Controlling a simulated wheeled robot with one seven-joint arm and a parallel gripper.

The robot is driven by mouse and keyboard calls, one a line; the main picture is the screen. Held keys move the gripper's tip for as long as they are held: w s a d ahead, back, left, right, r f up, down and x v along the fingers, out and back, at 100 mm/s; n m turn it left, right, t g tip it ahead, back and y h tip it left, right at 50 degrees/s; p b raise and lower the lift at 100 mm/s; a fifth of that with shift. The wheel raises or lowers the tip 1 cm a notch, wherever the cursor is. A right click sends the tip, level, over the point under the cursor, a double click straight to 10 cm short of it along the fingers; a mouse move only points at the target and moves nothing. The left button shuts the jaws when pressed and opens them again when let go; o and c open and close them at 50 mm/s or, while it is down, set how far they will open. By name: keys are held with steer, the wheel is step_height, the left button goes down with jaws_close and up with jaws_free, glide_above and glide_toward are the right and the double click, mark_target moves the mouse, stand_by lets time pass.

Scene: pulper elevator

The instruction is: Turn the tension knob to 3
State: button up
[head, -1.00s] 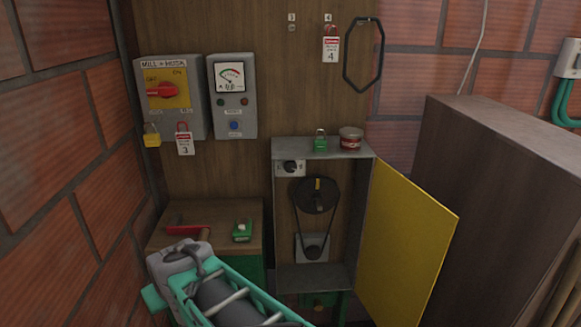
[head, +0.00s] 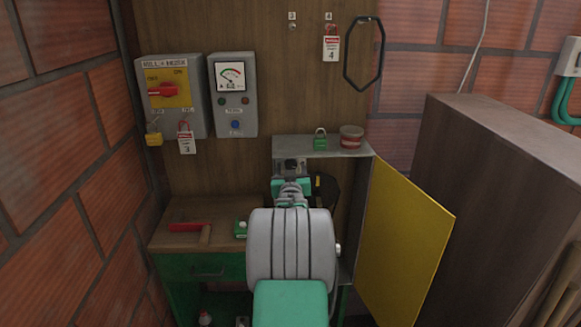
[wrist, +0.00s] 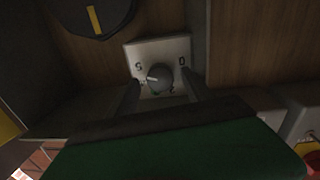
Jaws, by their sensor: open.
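The tension knob (wrist: 160,78) is a small round grey knob on a pale plate (wrist: 172,48) with dark marks around it. In the wrist view a pale pointer line on it points left. My gripper (wrist: 160,86) is open, with one dark finger on each side of the knob. I cannot tell whether the fingers touch it. In the head view my arm and wrist cover most of the knob area and the lower cabinet interior.
The grey cabinet (head: 308,148) has its yellow door (head: 408,245) swung open to the right. A green padlock (head: 320,140) and a red-and-white tin (head: 351,137) stand on top. The black pulley (wrist: 94,15) is close by. A red-handled tool (head: 187,227) lies on the bench at left.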

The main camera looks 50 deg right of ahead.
steer(key=shift+w+d, duration=0.15)
steer(key=shift+d, duration=0.05)
steer(key=shift+c, duration=0.5)
jaws_close()
